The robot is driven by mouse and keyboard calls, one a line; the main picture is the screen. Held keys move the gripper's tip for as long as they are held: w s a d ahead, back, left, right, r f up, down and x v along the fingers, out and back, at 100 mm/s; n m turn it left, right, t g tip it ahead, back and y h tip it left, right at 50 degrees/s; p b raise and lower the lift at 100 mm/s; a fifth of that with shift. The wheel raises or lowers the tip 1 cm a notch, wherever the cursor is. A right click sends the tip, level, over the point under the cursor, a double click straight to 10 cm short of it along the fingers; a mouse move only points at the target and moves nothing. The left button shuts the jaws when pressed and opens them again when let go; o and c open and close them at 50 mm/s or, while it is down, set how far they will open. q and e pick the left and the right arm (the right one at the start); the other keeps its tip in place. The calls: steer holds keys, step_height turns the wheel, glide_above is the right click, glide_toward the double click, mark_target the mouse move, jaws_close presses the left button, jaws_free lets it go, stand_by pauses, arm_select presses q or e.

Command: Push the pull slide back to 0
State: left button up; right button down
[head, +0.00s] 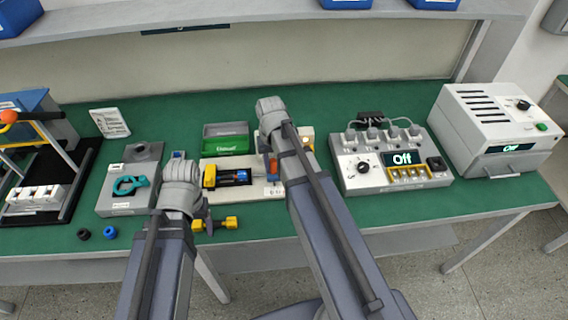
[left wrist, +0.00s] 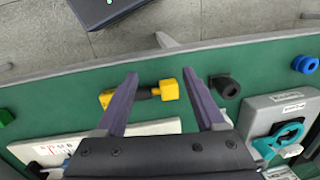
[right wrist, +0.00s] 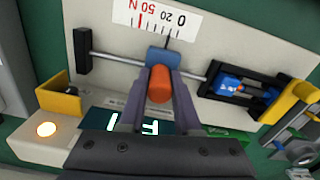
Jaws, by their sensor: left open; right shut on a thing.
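The pull slide is a blue block with an orange knob (right wrist: 160,85) on a metal rod (right wrist: 118,58). In the right wrist view it sits below a white scale card (right wrist: 155,17) marked 0, 20 and 50 N. A thin dark pointer stands near the middle of the card, between the red tick and the 0; its exact reading is unclear. My right gripper (right wrist: 158,75) is shut on the orange knob. In the head view my right arm partly covers the slide (head: 272,168). My left gripper (left wrist: 160,75) is open and empty above a yellow-and-black tool (left wrist: 168,89).
The slide's fixture has a lit button (right wrist: 46,129) and a black-and-blue clamp (right wrist: 235,85). Small rings lie at the front left.

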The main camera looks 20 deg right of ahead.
arm_select(q)
steer(key=shift+d, duration=0.1)
arm_select(e)
steer(key=shift+w+a, duration=0.2)
steer(key=shift+a, duration=0.5)
steer(key=c, duration=0.6)
jaws_free()
steer(key=shift+a, duration=0.1)
steer(key=shift+r, duration=0.1)
arm_select(q)
step_height(320, 180, up, 8)
steer(key=p, duration=0.8)
arm_select(e)
step_height(320, 180, up, 8)
arm_select(q)
steer(key=shift+f, duration=0.15)
arm_select(e)
steer(key=shift+f, duration=0.2)
